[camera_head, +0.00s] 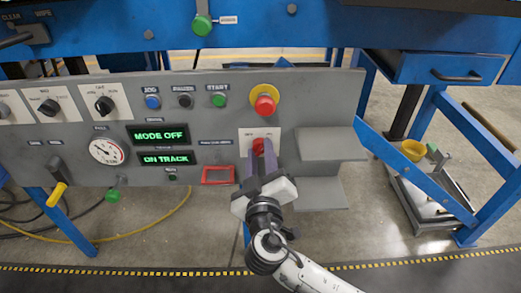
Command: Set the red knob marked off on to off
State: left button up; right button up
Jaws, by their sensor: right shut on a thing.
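The red knob (258,146) sits on a pale plate on the grey control panel (330,95), below the red mushroom button. My right gripper (259,151) comes up from below, with its two fingers on either side of the knob, shut on it. The fingers hide much of the knob and part of its plate, so I cannot read which mark the knob points to. My left gripper is not in view.
A red mushroom button (265,104) on a yellow ring is just above the knob. A red frame (217,175) is close left of my fingers. A grey shelf bracket (330,145) juts out to the right. Green displays (160,135) read "MODE OFF" and "ON TRACK".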

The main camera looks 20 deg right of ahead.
jog(key=n+p, duration=0.1)
jog(key=n, duration=0.1)
jog(key=n+p, duration=0.2)
jog(key=n, duration=0.1)
jog(key=shift+r+n, duration=0.2)
jog(key=shift+n, duration=0.1)
jog(key=n+p, duration=0.3)
jog(key=n, duration=0.2)
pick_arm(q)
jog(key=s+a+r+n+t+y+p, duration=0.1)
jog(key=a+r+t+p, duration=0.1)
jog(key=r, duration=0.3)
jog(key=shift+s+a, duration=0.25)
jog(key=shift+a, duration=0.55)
pick_arm(e)
jog(key=shift+n, duration=1.9)
jog(key=shift+f, duration=0.1)
jog(key=o, duration=1.1)
jog(key=shift+c, duration=0.2)
